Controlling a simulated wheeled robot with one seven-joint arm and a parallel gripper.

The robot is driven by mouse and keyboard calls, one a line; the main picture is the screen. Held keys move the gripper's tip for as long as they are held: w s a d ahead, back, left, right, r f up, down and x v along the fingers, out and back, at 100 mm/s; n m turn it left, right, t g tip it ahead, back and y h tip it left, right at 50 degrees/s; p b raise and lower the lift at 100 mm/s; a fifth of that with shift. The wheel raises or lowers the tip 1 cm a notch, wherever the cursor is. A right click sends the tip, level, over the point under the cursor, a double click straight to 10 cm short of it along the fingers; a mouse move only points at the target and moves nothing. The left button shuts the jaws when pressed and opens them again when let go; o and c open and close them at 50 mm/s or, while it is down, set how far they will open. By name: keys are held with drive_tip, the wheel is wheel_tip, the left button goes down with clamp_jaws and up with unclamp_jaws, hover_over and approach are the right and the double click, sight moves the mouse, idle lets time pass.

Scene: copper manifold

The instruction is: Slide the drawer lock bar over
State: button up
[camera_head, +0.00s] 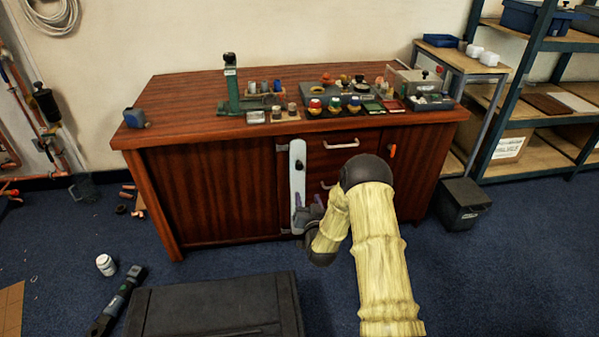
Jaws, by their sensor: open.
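The drawer lock bar (297,172) is a pale grey upright strip on the front of the dark red wooden cabinet. It stands along the left edge of the drawers, with a dark knob near its upper part and small brackets beside it at top and bottom. My gripper (303,216) is low at the bar's lower end, in front of or beside it. My yellow-sleeved arm comes in from the lower right and covers part of the drawers. The fingers are small and partly hidden; whether they touch the bar I cannot tell.
Drawers with a pale handle (341,144) are right of the bar. The cabinet top (185,92) carries a green press (232,85) and several small parts. A dark box (464,203) stands on the floor at right. A black case (215,308) lies in front.

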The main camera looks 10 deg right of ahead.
sight(299, 168)
drive_tip(key=w+b, duration=0.5)
drive_tip(key=w, duration=1.2)
drive_tip(key=shift+w+b, duration=0.2)
drive_tip(key=shift+b, duration=0.1)
clamp_jaws()
